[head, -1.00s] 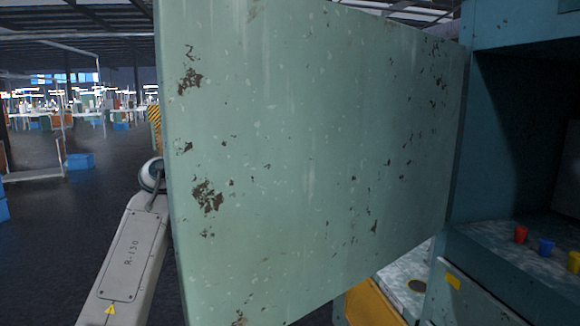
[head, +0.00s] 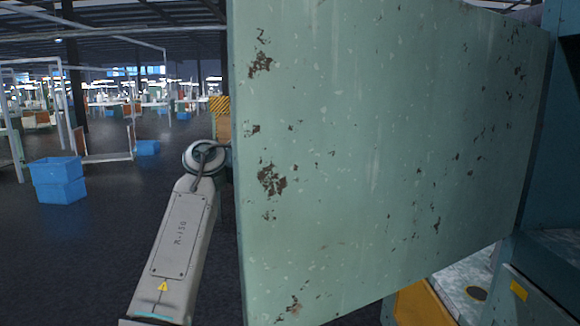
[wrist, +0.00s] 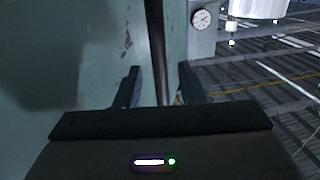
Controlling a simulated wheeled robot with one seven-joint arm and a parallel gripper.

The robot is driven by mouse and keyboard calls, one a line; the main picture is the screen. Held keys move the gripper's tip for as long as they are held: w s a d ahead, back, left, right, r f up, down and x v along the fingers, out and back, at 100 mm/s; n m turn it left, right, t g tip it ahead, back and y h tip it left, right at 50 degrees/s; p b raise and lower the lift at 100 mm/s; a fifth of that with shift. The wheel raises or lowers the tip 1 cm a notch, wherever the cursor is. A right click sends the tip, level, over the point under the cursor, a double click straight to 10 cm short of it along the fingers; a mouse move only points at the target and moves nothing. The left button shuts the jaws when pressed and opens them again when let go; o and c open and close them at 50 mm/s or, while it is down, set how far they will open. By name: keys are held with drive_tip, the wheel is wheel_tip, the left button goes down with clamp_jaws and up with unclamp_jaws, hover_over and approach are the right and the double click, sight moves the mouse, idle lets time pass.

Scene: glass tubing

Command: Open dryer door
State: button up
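The dryer door (head: 390,150) is a large pale-green panel with chipped, rusty paint. It stands swung out from the dryer body (head: 560,170) at the right edge of the head view. My arm reaches up at the left of the door, and my gripper is hidden behind it there. In the wrist view my gripper (wrist: 159,85) has its two dark fingers apart. A green painted surface (wrist: 105,45), apparently the door, fills the left side, and a dark vertical strip shows between the fingers. I cannot tell whether either finger touches the door.
Blue crates (head: 58,180) stand on the dark floor at the left, with white frames behind. A yellow-black striped post (head: 219,104) shows beside the door. A gauge (wrist: 201,18) is in the wrist view.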

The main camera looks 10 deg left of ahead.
drive_tip(key=v, duration=1)
